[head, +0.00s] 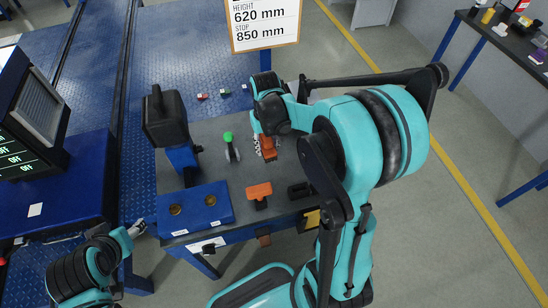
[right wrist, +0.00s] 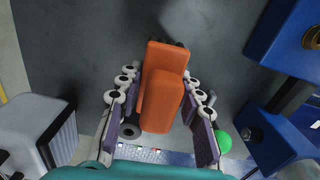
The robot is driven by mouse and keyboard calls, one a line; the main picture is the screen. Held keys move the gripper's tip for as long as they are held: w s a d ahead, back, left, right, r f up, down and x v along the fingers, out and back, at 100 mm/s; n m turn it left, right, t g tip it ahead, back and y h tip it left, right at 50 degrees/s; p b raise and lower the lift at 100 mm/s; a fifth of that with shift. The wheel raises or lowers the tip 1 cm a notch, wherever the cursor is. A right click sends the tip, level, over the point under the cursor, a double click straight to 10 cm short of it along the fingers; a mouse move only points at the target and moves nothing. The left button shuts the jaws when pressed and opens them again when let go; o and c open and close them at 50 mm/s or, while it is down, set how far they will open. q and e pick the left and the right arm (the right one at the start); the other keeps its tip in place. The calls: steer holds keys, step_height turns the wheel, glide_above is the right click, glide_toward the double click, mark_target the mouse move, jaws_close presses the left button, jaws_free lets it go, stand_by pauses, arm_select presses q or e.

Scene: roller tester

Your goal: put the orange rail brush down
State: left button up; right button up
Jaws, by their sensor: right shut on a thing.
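The orange rail brush (right wrist: 167,88) is between the finger pads of my right gripper (right wrist: 162,115). In the right wrist view its orange body fills the gap, with a dark part just showing at its far end. In the head view the brush (head: 268,147) is over the grey tabletop (head: 225,150), partly hidden by my right gripper (head: 263,145). I cannot tell whether it touches the top. My left gripper (head: 137,229) shows only in part by the table's left front corner, and its opening is unclear.
A second orange-topped tool (head: 259,192) lies nearer the front, beside a black holder (head: 300,190). A green-knobbed lever (head: 230,147), a blue block with two round sockets (head: 195,208) and a dark upright device (head: 167,120) stand to the left. Small coloured blocks (head: 202,96) lie behind.

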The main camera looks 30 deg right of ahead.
steer(key=d, duration=0.2)
steer(key=b, duration=0.2)
glide_above(274, 165)
steer(key=shift+m, duration=0.3)
step_height(274, 165, down, 4)
steer(key=shift+f, duration=0.2)
steer(key=shift+f+b, duration=1.05)
steer(key=shift+f, duration=1.2)
arm_select(q)
step_height(274, 165, down, 3)
steer(key=shift+f, duration=0.2)
arm_select(e)
steer(key=shift+r, duration=0.1)
steer(key=o, duration=1)
arm_select(q)
steer(key=shift+f, duration=0.15)
